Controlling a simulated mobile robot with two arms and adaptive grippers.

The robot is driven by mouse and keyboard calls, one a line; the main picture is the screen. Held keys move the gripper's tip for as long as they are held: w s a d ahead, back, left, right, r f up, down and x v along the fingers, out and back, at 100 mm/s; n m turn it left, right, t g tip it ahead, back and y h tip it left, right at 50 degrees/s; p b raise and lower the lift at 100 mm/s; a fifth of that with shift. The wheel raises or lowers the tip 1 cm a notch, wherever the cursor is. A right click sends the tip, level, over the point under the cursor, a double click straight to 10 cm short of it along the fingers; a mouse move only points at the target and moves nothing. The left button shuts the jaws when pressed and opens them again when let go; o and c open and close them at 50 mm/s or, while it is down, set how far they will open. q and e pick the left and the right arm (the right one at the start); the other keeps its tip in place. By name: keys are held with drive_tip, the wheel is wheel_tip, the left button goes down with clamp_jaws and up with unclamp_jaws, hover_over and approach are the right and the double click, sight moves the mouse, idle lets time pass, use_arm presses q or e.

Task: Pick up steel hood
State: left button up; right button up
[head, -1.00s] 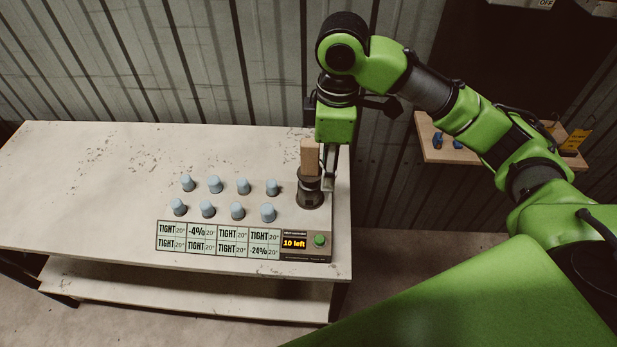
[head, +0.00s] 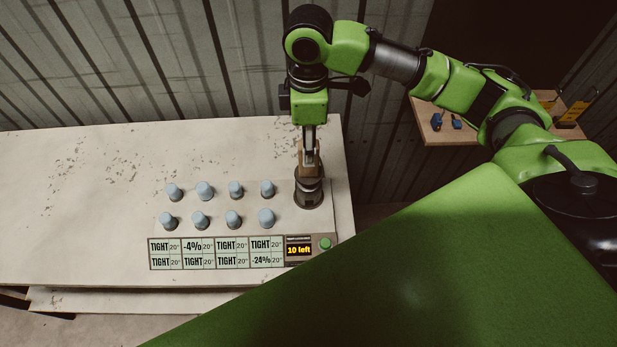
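My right gripper (head: 309,148) points down at the right end of the table. It is over a brown wood-coloured block (head: 308,170) that stands on a dark round metal piece (head: 309,194). The fingers overlap the block in the picture; I cannot tell whether they grip it. The dark metal piece may be the steel hood, but no other part is clearly a hood. My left gripper is not in view.
Several pale blue pegs (head: 234,219) stand in two rows left of the metal piece. In front is a label panel (head: 216,254) with a "10 left" display (head: 299,250) and a green button (head: 325,243). The table's left side (head: 90,200) is clear. A shelf (head: 440,130) is behind right.

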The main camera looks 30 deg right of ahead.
sight(309, 173)
drive_tip(key=shift+f, duration=0.6)
drive_tip(key=shift+w+f, duration=0.15)
drive_tip(key=shift+f, duration=0.2)
drive_tip(key=shift+s+f+p, duration=0.25)
drive_tip(key=shift+f+p, duration=0.6)
drive_tip(key=shift+f, duration=0.35)
wheel_tip(309, 173, down, 2)
drive_tip(key=shift+s+f, duration=0.1)
drive_tip(key=shift+f, duration=0.45)
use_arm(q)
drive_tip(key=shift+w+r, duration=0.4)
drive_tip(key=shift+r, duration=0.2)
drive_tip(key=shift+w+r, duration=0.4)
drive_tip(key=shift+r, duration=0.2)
use_arm(e)
clamp_jaws()
